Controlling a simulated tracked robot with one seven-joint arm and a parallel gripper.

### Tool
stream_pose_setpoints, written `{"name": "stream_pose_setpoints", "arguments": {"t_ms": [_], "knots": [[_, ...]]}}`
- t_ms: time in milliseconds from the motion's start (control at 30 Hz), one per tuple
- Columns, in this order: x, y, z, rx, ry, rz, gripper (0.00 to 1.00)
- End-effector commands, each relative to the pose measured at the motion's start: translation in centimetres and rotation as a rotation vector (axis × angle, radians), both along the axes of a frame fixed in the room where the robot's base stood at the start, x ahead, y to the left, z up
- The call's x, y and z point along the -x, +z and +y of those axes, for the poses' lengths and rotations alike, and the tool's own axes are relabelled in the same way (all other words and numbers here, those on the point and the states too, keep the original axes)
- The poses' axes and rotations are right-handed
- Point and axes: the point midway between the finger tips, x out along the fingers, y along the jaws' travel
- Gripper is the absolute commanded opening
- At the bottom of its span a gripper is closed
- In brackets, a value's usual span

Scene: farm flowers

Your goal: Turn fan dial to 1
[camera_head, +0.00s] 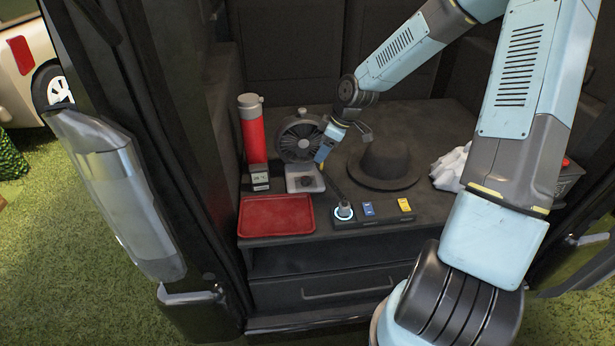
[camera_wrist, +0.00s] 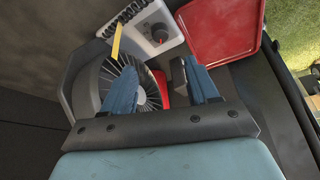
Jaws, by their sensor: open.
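The desk fan (camera_head: 300,138) has a dark round cage and stands at the back left of the dark shelf. Its pale base (camera_head: 293,181) carries a dark dial (camera_head: 306,182). In the wrist view the fan (camera_wrist: 93,88) is partly behind my fingers, and the dial (camera_wrist: 159,34) shows on the white base (camera_wrist: 143,48) beyond the fingertips. I cannot read the dial's setting. My gripper (camera_head: 322,160) is just right of the fan and close above the base. Its two blue fingers (camera_wrist: 160,68) are apart, with the dial outside them.
A red tray (camera_head: 262,229) lies in front of the fan base. A red flask (camera_head: 252,135) and a small box (camera_head: 260,178) stand at the left. A dark hat (camera_head: 384,166) is right of my gripper. A switch panel (camera_head: 385,219) lies at the front edge.

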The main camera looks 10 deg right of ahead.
Motion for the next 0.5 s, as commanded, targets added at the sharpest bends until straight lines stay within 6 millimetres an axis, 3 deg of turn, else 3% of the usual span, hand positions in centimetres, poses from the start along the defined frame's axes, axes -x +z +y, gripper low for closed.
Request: {"name": "stream_pose_setpoints", "arguments": {"t_ms": [500], "knots": [[-0.8,-5.7,2.4,0.001,0.002,0.003,0.59]]}}
